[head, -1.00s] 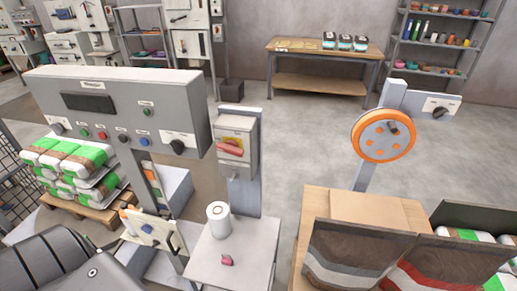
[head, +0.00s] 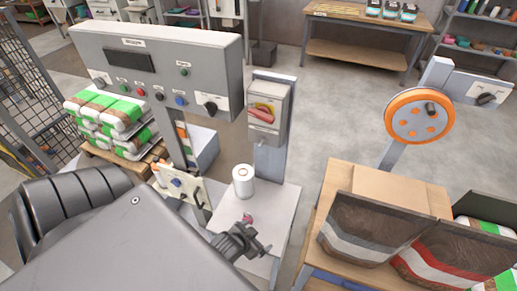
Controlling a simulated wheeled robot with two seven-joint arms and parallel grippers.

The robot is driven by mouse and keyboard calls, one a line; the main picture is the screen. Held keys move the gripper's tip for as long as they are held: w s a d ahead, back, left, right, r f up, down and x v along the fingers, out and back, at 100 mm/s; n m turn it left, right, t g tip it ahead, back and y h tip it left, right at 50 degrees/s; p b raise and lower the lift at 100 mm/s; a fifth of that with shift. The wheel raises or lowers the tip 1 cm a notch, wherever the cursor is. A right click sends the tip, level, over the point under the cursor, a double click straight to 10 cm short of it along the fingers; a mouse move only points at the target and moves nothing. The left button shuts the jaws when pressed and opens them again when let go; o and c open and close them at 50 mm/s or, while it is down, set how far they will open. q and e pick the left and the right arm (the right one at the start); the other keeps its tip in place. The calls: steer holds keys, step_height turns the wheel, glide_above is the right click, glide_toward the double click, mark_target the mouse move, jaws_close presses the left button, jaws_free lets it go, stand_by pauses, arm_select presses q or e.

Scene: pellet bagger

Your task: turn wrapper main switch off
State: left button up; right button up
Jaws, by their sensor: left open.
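The main switch (head: 262,114) is a red handle on a yellow plate. It sits on the front of a grey box (head: 269,98) on an upright post, right of the control panel. The handle lies roughly crosswise, slanting slightly down to the right. My left gripper (head: 262,243) is dark, open and empty. It is well below the switch, over the front of the small white table, and apart from the switch. My right gripper is not in view.
A control panel (head: 160,65) with buttons and knobs stands left of the switch. A white roll (head: 243,181) and a small pink-red item (head: 247,219) are on the small table (head: 272,205). An orange-rimmed wheel (head: 418,117) and bags (head: 375,230) are at right.

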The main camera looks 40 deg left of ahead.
arm_select(q)
steer(key=w+a+r+t+y, duration=0.1)
steer(key=w+a+r+t, duration=0.25)
steer(key=r, duration=0.45)
steer(key=w+a+r+t+y, duration=0.15)
steer(key=w+r+t, duration=0.25)
steer(key=r, duration=0.5)
steer(key=n+t+y+p, duration=0.1)
steer(key=t+y, duration=0.2)
steer(key=t, duration=0.3)
glide_toward(259, 119)
steer(key=p+x, duration=0.3)
steer(key=x, duration=0.5)
steer(key=shift+w+r+p, duration=0.15)
steer(key=shift+r+p, duration=0.15)
steer(key=shift+p, duration=0.1)
steer(key=shift+w+a, duration=0.15)
steer(key=shift+w, duration=0.3)
